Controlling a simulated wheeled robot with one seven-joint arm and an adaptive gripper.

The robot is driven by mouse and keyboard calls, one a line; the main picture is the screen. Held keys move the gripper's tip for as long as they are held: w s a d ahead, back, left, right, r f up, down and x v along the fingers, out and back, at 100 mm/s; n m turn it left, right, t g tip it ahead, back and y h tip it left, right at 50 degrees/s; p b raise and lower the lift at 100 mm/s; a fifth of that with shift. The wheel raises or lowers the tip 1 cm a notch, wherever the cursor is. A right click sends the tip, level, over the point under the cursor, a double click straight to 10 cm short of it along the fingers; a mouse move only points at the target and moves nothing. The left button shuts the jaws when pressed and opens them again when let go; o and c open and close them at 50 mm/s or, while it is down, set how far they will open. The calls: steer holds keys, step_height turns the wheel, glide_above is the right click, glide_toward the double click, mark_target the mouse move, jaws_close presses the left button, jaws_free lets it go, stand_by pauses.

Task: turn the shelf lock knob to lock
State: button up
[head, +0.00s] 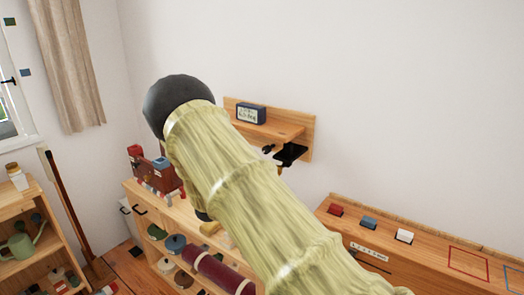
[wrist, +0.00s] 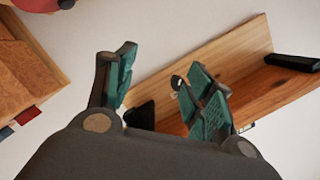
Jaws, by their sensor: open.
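The wall shelf (head: 275,130) is a wooden ledge with a backboard. A small dark knob (head: 268,149) shows at its underside, beside a black piece (head: 291,154). In the wrist view the shelf (wrist: 240,75) runs up to the right, and the small dark knob (wrist: 177,81) shows in the gap between my fingers, close to the right one. The black piece (wrist: 141,116) is partly hidden behind my gripper. My gripper (wrist: 163,72) is open, with green-padded fingers apart and nothing held. I cannot tell its distance from the knob or which way the knob is turned.
A dark clock (head: 251,113) stands on the shelf. A wooden dresser (head: 430,250) with red, blue and white blocks is at the right. A low open shelf unit (head: 140,195) holding a red box and pots is below, partly behind my arm. The wall above is bare.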

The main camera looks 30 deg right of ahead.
mark_target(266, 150)
steer(key=w+d+r+m+h, duration=0.1)
steer(key=w+d+r+h, duration=0.25)
steer(key=d+r, duration=0.35)
steer(key=shift+g+y, duration=0.3)
steer(key=shift+y, duration=0.15)
steer(key=p+x, duration=0.1)
steer(key=x, duration=0.2)
steer(key=p+x, duration=0.2)
steer(key=x, duration=0.1)
steer(key=p+x, duration=0.1)
steer(key=x, duration=0.2)
steer(key=shift+w+d+r, duration=0.15)
steer(key=shift+w+r, duration=0.15)
steer(key=shift+w, duration=0.1)
steer(key=c, duration=1)
steer(key=shift+d, duration=0.1)
steer(key=shift+c, duration=0.2)
